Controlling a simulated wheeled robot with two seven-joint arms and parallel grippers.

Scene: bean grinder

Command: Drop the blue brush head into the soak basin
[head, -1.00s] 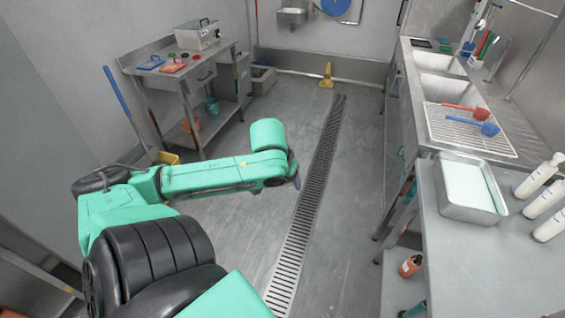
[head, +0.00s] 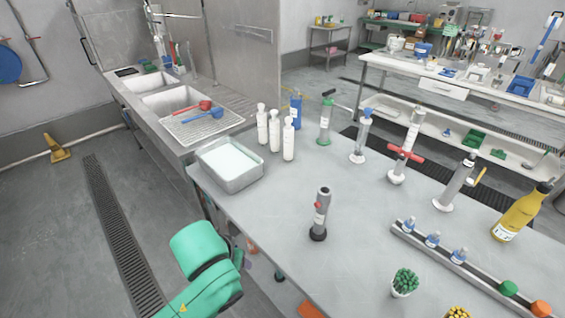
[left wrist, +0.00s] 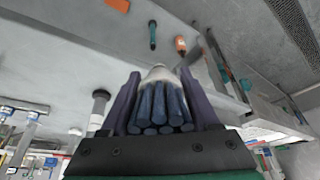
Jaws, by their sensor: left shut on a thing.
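The blue brush head (left wrist: 160,108) is a bundle of several dark blue rods or bristles with a pale, rounded end. It sits between the two dark fingers of my left gripper (left wrist: 160,75), which is shut on it. In the head view only my green left forearm shows, low at the left-centre beside the bench edge; its gripper is not visible there. The soak basin appears to be the metal tray (head: 245,181) of pale liquid at the bench's left corner. My forearm is in front of and below it. My right gripper is not in view.
White bottles (head: 274,131) stand right of the tray. A grey upright tool (head: 320,212) stands on the bench (head: 270,205). A cup of green sticks (head: 404,281) is near the front. A drying rack (head: 203,125) and sinks lie behind.

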